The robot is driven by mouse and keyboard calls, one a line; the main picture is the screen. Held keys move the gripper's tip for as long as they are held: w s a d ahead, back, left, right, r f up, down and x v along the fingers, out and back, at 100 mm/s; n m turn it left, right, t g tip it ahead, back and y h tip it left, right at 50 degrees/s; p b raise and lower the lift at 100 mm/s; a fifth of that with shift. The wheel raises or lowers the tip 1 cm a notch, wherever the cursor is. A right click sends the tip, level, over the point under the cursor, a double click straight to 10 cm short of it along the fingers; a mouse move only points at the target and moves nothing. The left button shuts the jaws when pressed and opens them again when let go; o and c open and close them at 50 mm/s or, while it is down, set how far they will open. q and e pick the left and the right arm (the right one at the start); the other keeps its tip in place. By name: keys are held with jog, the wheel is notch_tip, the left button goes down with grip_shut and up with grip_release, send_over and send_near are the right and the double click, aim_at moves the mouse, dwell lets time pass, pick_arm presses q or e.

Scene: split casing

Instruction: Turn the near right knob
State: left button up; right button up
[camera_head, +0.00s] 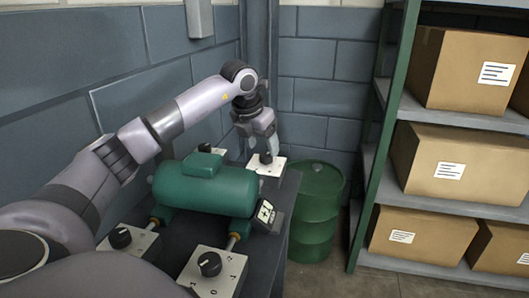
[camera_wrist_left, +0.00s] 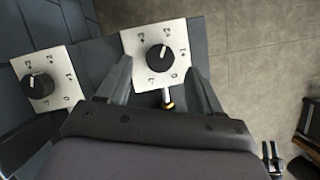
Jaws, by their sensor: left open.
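The near right knob (camera_head: 210,263) is black on a white plate with printed numbers, at the bottom middle of the head view, with no gripper at it. My left gripper (camera_head: 271,142) is open, pointing down over the far right knob (camera_head: 266,158). In the left wrist view a black knob (camera_wrist_left: 160,58) on a numbered white plate lies beyond the spread fingers (camera_wrist_left: 162,80), its white pointer toward the upper right. I see no contact; its height above the knob is unclear.
A green tank (camera_head: 205,187) lies across the bench between the knobs, with a small display (camera_head: 265,215) at its right. The near left knob (camera_head: 120,237) and far left knob (camera_head: 205,148) also show. A green drum (camera_head: 316,210) and box shelves (camera_head: 375,150) stand right; a wall is left.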

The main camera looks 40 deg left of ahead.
aim_at(265, 154)
pick_arm(q)
jog(key=shift+x, duration=1.75)
jog(key=c, duration=1.1)
pick_arm(e)
jog(key=shift+d+f, duration=0.15)
pick_arm(q)
jog(key=shift+r, duration=0.1)
